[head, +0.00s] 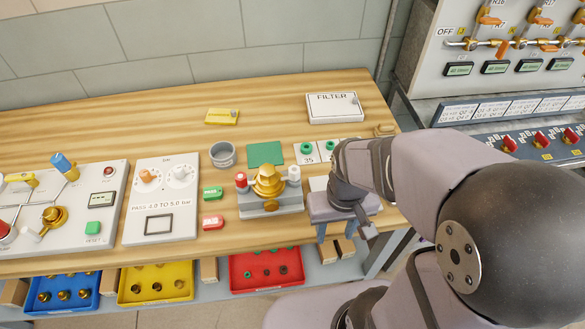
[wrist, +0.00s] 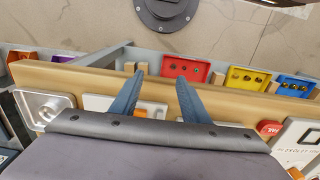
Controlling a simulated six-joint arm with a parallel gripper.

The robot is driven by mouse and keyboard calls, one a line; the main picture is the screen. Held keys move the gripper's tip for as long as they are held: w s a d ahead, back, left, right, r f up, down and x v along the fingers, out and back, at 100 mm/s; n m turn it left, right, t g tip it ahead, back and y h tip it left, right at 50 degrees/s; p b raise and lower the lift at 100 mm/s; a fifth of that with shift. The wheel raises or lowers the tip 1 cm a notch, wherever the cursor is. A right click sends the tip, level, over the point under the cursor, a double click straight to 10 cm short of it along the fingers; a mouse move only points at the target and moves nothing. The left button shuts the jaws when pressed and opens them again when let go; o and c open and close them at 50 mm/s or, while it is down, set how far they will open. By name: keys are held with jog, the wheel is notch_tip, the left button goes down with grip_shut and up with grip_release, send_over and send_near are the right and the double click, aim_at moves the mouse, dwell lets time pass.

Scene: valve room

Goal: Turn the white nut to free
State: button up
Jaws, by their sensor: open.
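A brass valve (head: 267,184) stands on a grey block (head: 270,206) near the table's front edge in the head view. A white nut (head: 293,174) is on its right side and a red nut (head: 241,181) on its left. My gripper (head: 344,236) is to the right of the valve, apart from the white nut, with its blue fingers spread and nothing between them. The wrist view shows the same open fingers (wrist: 161,78) over the table edge. I cannot make out the white nut there; my gripper's body hides much of the table.
A grey cup (head: 222,155), a green square (head: 265,153) and a FILTER box (head: 335,107) lie behind the valve. Coloured trays (head: 156,283) sit below the table edge.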

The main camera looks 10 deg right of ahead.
aim_at(294, 169)
jog(key=w+a+r+m+p, duration=0.1)
jog(key=w+a+r+m, duration=0.1)
jog(key=w+r, duration=0.2)
jog(key=w+a+r+m+p, duration=0.2)
jog(key=w+r+m, duration=0.1)
jog(key=w+r, duration=0.2)
jog(key=w+a+r+m+p, duration=0.2)
jog(key=w+r+m, duration=0.1)
jog(key=w+r, duration=0.1)
jog(key=shift+w+a+r, duration=0.2)
jog(key=shift+w+a, duration=0.05)
jog(key=shift+w, duration=0.25)
jog(key=shift+w+a+r+m+p, duration=0.2)
jog(key=shift+w+r+m+p, duration=0.1)
jog(key=shift+m, duration=0.2)
jog(key=shift+f+p, duration=0.75)
jog(key=shift+f, duration=3)
jog(key=shift+c, duration=0.4)
jog(key=c, duration=1)
